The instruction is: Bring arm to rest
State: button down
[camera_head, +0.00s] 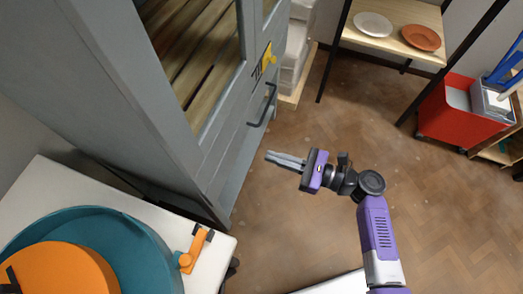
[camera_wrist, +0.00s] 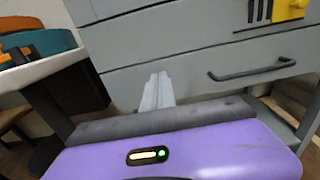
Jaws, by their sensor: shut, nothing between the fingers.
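My gripper (camera_head: 285,160) is at the end of my purple and black arm, in the middle of the head view. Its grey fingers are together with nothing between them, and they point left toward the grey cabinet (camera_head: 207,150). The gripper is over the open floor, apart from the cabinet front. In the wrist view the closed fingers (camera_wrist: 157,92) point at the grey cabinet front, with its dark drawer handle (camera_wrist: 252,72) to the right.
A white table (camera_head: 215,262) with a teal basin (camera_head: 150,250) stands at lower left. A shelf (camera_head: 390,45) with a white plate (camera_head: 373,25) and an orange-brown plate (camera_head: 421,38) is at the back. A red bin (camera_head: 455,118) stands at right. The wooden floor (camera_head: 300,225) is clear between.

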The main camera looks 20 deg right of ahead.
jog(key=shift+v, duration=1.95)
jog(key=d+f+n+t+h, duration=0.1)
jog(key=d+f+n+h, duration=0.5)
jog(key=d+n+h, duration=0.35)
jog(key=s+d+r+n+t+h, duration=0.1)
jog(key=s+d+r+n+h, duration=0.15)
jog(key=s+n+h, duration=0.2)
jog(key=s+a+r+n+t, duration=0.1)
jog(key=s+a+r+n, duration=0.4)
jog(key=s+r, duration=0.45)
jog(key=s+a+r+n+t, duration=0.1)
jog(key=s+a+r+n, duration=0.2)
jog(key=s+r+n, duration=0.45)
jog(key=s+r+m+p, duration=0.1)
jog(key=s+r+p, duration=0.2)
jog(key=r+p, duration=1.1)
jog(key=shift+h, duration=0.3)
